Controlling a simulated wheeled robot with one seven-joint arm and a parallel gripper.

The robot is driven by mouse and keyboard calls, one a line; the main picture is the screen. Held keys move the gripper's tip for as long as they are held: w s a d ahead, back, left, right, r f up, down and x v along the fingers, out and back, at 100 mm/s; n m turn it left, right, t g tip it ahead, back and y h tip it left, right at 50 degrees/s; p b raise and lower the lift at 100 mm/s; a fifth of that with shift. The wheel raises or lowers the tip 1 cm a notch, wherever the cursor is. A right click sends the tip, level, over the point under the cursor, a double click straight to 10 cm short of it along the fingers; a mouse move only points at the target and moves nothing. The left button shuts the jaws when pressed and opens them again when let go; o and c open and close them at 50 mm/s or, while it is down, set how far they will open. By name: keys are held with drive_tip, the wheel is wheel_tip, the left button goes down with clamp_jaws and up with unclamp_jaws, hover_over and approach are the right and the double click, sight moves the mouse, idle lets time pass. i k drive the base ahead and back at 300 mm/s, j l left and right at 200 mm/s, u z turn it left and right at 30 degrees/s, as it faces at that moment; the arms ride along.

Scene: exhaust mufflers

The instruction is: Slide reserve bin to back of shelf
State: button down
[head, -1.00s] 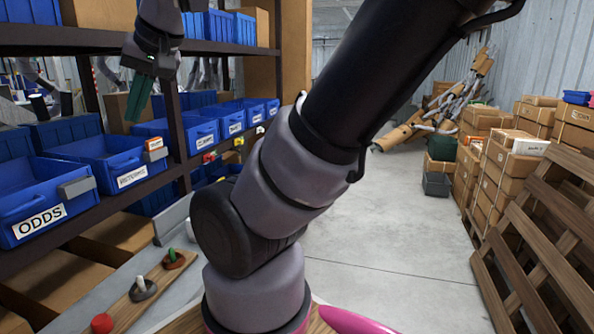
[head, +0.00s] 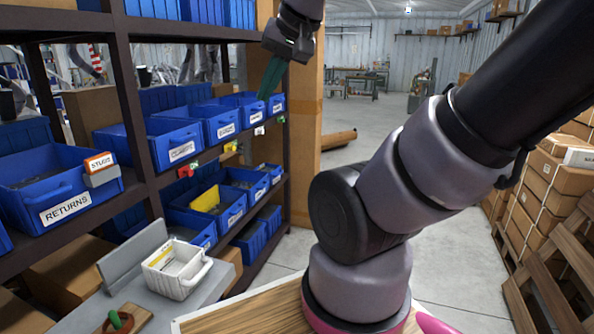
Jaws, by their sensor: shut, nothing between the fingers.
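Several blue open bins stand in a row on the dark shelf (head: 150,185). The nearest fully visible one is labelled RETURNS (head: 82,188) and has a small orange-and-white box on its front corner. Farther along are a second blue bin (head: 153,150), a third (head: 222,133) and others. Their labels are too small to read, so I cannot tell which is the reserve bin. My gripper (head: 268,88), with dark green fingers, is shut and empty. It points down in front of the far bins; I cannot tell whether it touches any.
Red, yellow and white tags (head: 231,147) hang along the shelf edge. Lower blue bins sit beneath, one with a yellow item (head: 206,198). A white basket (head: 174,268) stands on the grey bench. Cartons (head: 548,190) and wooden pallets line the right; the floor beyond is open.

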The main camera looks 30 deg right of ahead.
sight(275, 171)
drive_tip(key=i+l, duration=0.2)
drive_tip(key=l, duration=0.2)
drive_tip(key=i+l, duration=0.15)
drive_tip(key=l, duration=0.25)
drive_tip(key=i+l+z, duration=0.1)
drive_tip(key=l, duration=0.3)
drive_tip(key=i+l, duration=0.5)
drive_tip(key=l, duration=0.25)
drive_tip(key=i+j+z, duration=0.1)
drive_tip(key=i, duration=0.45)
drive_tip(key=i+j+z, duration=0.1)
drive_tip(key=i, duration=0.4)
drive_tip(key=i+j+z, duration=0.15)
drive_tip(key=i, duration=0.4)
